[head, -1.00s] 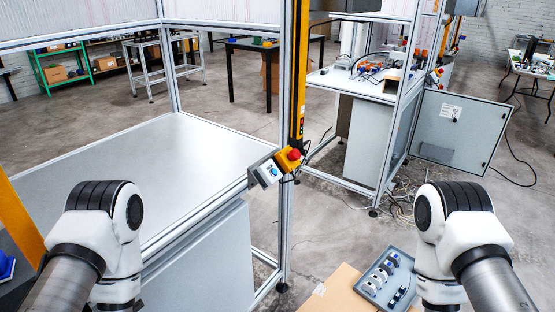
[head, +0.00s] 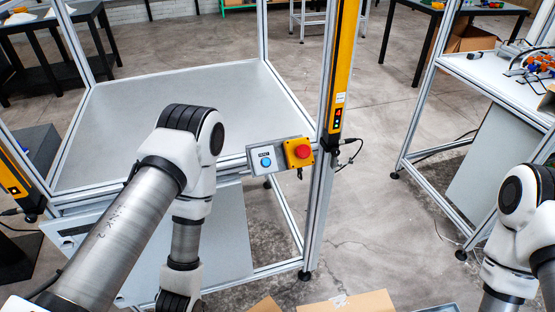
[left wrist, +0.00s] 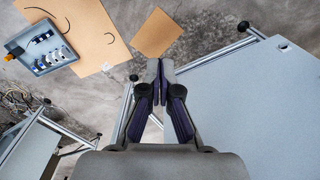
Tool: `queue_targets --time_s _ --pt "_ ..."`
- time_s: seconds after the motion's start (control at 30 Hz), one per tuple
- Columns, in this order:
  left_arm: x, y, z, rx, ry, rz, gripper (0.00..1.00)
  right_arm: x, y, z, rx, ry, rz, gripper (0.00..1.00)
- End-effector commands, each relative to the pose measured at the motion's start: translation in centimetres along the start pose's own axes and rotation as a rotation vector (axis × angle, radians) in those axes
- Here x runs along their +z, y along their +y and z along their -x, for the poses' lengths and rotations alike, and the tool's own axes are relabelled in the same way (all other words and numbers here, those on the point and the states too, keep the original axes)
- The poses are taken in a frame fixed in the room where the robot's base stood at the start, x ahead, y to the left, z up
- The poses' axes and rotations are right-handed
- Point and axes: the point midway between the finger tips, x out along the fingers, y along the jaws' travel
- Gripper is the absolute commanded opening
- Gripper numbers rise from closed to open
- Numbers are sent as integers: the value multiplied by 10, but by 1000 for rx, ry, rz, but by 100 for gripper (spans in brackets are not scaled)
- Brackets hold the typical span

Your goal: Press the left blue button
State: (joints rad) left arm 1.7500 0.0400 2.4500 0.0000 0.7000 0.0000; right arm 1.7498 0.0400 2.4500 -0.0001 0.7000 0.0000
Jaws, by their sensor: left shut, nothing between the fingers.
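A blue button (head: 266,161) sits on a small grey box (head: 262,151) at the front right post of the framed station. A red mushroom button (head: 302,152) on a yellow box is just right of it. It is the only blue button I make out in the head view. My left arm reaches in left of the box, and its gripper is below the head view. In the left wrist view my left gripper (left wrist: 159,64) is shut and empty, above the floor beside a grey panel; no button shows there. My right gripper is out of view.
The station's bare table (head: 190,105) lies behind the left arm. A yellow light-curtain post (head: 342,70) rises beside the button boxes. Cardboard (head: 350,302) lies on the floor, with a grey tray of parts (left wrist: 40,48). Another bench (head: 490,75) stands at the right.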

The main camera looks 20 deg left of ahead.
Motion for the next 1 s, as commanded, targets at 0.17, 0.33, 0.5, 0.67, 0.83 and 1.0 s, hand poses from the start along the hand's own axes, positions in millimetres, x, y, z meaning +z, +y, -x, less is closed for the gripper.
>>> queue_targets --time_s 0.17,0.33,0.5,0.67,0.83,1.0 --pt "-1 0 0 0 3 0 0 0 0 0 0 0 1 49" --pt "-41 7 13 12 109 -25 0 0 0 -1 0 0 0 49" --pt "-133 27 61 43 374 -89 0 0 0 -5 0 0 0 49" --pt "-216 52 136 77 653 -166 0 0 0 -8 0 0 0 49" --pt "-278 80 230 110 930 -254 0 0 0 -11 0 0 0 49" --pt "-305 101 303 131 1115 -320 0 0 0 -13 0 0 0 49"
